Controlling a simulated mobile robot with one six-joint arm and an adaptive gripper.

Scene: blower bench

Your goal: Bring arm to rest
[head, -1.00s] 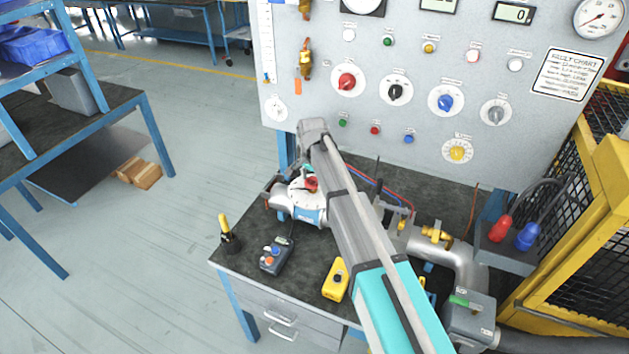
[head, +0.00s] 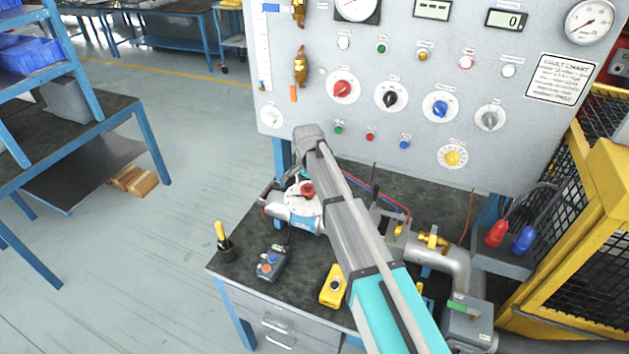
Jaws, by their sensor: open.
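My arm (head: 350,225) reaches from the lower right up over the bench in the head view. Its grey far joint (head: 309,138) stands in front of the panel's lower left edge.
A grey control panel (head: 300,110) stands behind the bench. A grey-orange handset (head: 271,262), yellow box (head: 333,287) and tool cup (head: 226,248) lie near the front. Pipework (head: 460,265) and a yellow cage (head: 590,200) are on the right.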

